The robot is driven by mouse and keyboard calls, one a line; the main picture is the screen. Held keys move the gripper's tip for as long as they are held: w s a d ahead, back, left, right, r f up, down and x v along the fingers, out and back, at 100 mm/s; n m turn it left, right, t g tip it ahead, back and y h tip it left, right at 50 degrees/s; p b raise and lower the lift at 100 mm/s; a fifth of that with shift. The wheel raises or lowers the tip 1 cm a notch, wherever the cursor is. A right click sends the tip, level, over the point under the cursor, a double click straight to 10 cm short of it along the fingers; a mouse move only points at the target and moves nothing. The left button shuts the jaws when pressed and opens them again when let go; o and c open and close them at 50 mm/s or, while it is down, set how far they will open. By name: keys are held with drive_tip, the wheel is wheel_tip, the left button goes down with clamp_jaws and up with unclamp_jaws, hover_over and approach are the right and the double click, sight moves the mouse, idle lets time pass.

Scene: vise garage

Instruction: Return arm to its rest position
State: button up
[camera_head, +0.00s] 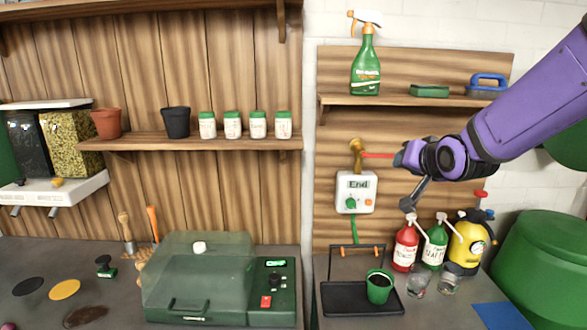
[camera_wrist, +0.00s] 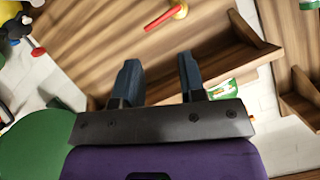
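My purple arm reaches in from the right in the head view, in front of the wooden back panel. My gripper (camera_head: 408,154) is beside the red lever of the brass tap (camera_head: 357,148), seen partly end-on, so its fingers are hard to make out there. In the wrist view my gripper (camera_wrist: 160,78) has its two dark blue fingers spread apart with nothing between them. Beyond the fingers is a wooden shelf. The tap's red lever (camera_wrist: 160,20) shows at the top of that view, apart from the fingers.
A shelf (camera_head: 340,99) holds a green spray bottle (camera_head: 366,68), a sponge and a blue-handled brush. Below are a control box (camera_head: 355,191), a red bottle (camera_head: 405,248), a yellow sprayer (camera_head: 467,243) and a black tray (camera_head: 340,299) with a green pot (camera_head: 379,288). A green bin (camera_head: 540,270) stands right.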

drive_tip(key=s+d+r+n+g, duration=0.1)
drive_tip(key=s+g, duration=0.3)
drive_tip(key=s, duration=1.1)
drive_tip(key=s+d+r+n+g+h, duration=0.1)
drive_tip(key=s+d+n+g, duration=0.1)
drive_tip(key=s, duration=1.4)
drive_tip(key=shift+d+n+g, duration=0.3)
drive_tip(key=shift+d+g, duration=0.6)
drive_tip(key=shift+g, duration=0.2)
